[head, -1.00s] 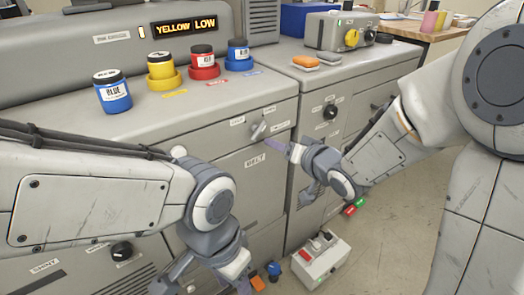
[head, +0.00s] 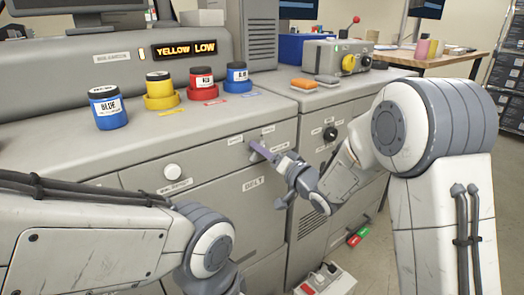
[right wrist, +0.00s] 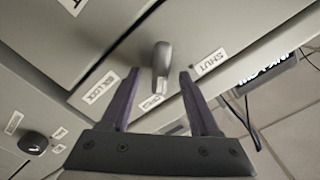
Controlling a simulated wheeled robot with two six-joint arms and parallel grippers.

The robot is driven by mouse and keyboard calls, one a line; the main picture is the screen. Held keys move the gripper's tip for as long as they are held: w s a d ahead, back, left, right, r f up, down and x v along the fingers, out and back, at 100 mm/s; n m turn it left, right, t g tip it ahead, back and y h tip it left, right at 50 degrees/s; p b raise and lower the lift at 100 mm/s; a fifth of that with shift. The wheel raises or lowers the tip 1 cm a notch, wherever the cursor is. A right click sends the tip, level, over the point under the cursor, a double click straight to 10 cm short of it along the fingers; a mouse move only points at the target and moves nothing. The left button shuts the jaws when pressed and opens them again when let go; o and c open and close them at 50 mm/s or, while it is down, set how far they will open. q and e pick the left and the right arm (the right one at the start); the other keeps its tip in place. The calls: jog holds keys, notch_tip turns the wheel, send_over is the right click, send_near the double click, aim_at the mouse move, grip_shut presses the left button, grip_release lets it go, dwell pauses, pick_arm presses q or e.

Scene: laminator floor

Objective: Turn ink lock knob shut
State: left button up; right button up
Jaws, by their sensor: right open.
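The ink lock knob (right wrist: 161,62) is a grey lever on the cabinet front. In the right wrist view its lower end points towards a small label (right wrist: 152,103) that looks like OPEN. The SHUT label (right wrist: 211,62) is to its right and the INK LOCK label (right wrist: 101,90) to its left. My right gripper (right wrist: 159,73) is open, with one purple finger on each side of the knob and gaps visible. In the head view my right gripper (head: 263,151) is at the knob and partly covers it. My left gripper is below the picture; only its arm shows.
Blue (head: 108,108), yellow (head: 160,90), red (head: 202,84) and another blue ink jar (head: 237,77) stand on the cabinet top. A sign (head: 185,50) reads YELLOW LOW. A grey box (head: 328,280) stands on the floor.

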jog(key=shift+w+a, duration=0.3)
jog(key=shift+w, duration=0.1)
jog(key=shift+c, duration=0.4)
grip_shut()
jog(key=shift+s+a+n+b, duration=0.1)
jog(key=shift+a+n+b, duration=0.05)
jog(key=shift+n+b, duration=2.55)
jog(key=shift+s+a+n+b, duration=0.15)
jog(key=shift+n+b, duration=1.9)
jog(key=shift+n, duration=1.25)
jog(key=shift+s+a+n+b, duration=0.1)
jog(key=shift+a+n+b, duration=0.05)
jog(key=shift+n+b, duration=2.55)
jog(key=shift+n+p, duration=0.3)
jog(key=shift+n, duration=0.1)
